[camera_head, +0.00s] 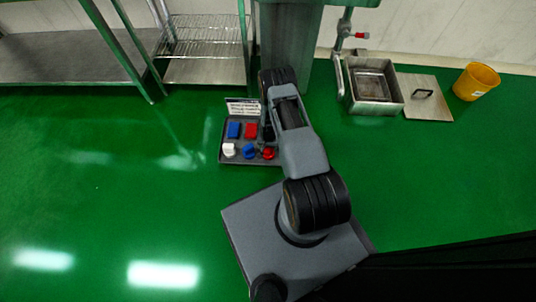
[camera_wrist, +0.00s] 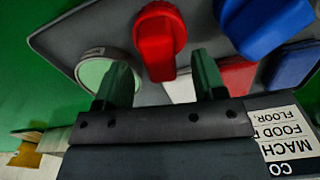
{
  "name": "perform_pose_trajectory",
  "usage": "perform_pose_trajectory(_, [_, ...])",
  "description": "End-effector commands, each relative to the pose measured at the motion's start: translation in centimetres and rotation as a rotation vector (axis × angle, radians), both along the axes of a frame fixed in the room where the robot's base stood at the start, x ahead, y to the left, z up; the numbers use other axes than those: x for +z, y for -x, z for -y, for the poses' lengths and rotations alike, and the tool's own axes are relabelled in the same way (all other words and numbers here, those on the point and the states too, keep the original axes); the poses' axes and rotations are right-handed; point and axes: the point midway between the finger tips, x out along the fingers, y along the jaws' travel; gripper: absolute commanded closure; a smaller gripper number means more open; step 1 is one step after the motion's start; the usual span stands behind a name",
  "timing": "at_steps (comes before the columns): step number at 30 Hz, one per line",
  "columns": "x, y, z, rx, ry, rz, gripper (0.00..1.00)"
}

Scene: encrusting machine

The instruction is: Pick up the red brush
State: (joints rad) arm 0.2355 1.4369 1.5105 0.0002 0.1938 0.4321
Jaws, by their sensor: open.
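Two red things sit on the grey tray (camera_head: 222,160). One is a rounded red piece with a raised grip (camera_wrist: 157,40), at the tray's near right in the head view (camera_head: 268,154). The other is a flat red block (camera_wrist: 237,74), further back in the head view (camera_head: 251,130). I cannot tell for sure which is the red brush. My gripper (camera_wrist: 161,62) is open and empty, its two dark green fingers apart. In the wrist view the rounded red piece shows just past the fingertips, roughly between them. In the head view my arm hides the gripper.
A rounded blue piece (camera_wrist: 265,25) and a blue block (camera_wrist: 295,64) lie beside the red ones. A round pale-green item (camera_wrist: 108,74) is by the left finger. A white piece (camera_head: 228,149) and a sign (camera_head: 243,108) are at the tray. A steel basin (camera_head: 376,102) and yellow bucket (camera_head: 476,82) stand right.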

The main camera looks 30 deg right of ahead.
Motion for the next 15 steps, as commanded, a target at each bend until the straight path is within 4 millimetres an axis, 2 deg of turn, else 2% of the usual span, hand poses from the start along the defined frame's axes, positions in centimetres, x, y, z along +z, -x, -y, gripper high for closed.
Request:
perform_pose_trajectory(1, [-1.3, 0.1, 0.0, 0.000, 0.000, -0.002, 0.36])
perform_pose_trajectory(4, [-2.2, 0.0, 0.0, 0.000, 0.000, 0.000, 0.36])
perform_pose_trajectory(11, [-2.3, 0.0, 0.0, 0.000, 0.000, 0.000, 0.36])
perform_pose_trajectory(15, [-2.3, 0.0, 0.0, 0.000, 0.000, 0.000, 0.48])
